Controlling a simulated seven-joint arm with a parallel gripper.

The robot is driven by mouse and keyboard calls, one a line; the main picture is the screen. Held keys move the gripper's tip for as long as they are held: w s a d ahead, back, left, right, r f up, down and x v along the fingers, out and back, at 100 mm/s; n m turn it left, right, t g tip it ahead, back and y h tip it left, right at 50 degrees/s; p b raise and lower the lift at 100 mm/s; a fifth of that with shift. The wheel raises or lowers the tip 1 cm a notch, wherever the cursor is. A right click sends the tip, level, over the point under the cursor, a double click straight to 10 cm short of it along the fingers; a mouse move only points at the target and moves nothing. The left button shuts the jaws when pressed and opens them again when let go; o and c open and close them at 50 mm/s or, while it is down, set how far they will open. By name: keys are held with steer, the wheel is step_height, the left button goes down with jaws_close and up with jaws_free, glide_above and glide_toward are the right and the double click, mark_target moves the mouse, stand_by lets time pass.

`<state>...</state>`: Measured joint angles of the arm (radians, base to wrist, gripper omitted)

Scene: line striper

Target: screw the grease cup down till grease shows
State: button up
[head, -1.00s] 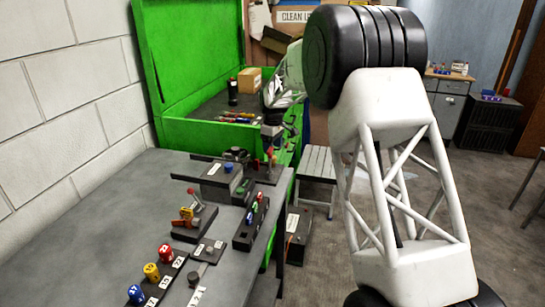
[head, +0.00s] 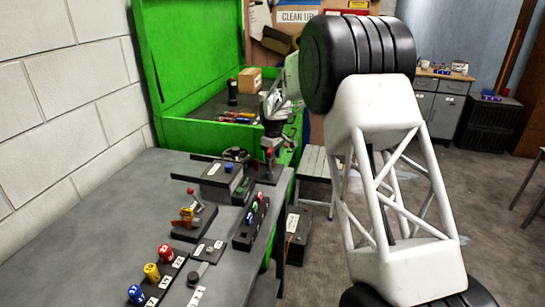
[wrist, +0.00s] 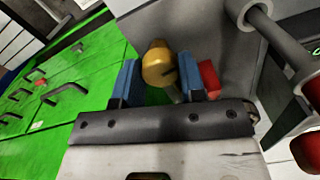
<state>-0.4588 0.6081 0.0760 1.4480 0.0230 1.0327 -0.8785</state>
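In the wrist view a brass-coloured cup (wrist: 158,64) with a thin stem lies between the two blue finger pads of my gripper (wrist: 159,84). The fingers stand apart, one on each side of it; the gaps are narrow, and I cannot tell whether either pad touches. No grease can be made out. In the head view my gripper (head: 271,132) points down at the far right end of the grey bench, just above a fixture with a red knob (head: 269,153). The brass cup cannot be picked out there.
The grey bench (head: 110,215) carries blocks with numbered red, yellow and blue knobs (head: 151,272), a red-tipped lever (head: 191,191) and a dark block with blue buttons (head: 228,168). A green cabinet (head: 180,135) stands behind. In the wrist view a grey rod (wrist: 275,35) is close on the right.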

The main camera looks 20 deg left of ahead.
steer(key=c, duration=0.4)
steer(key=shift+o, duration=0.2)
steer(key=shift+m, duration=3.2)
steer(key=o, duration=0.9)
steer(key=shift+d+r, duration=0.1)
steer(key=shift+r, duration=3.8)
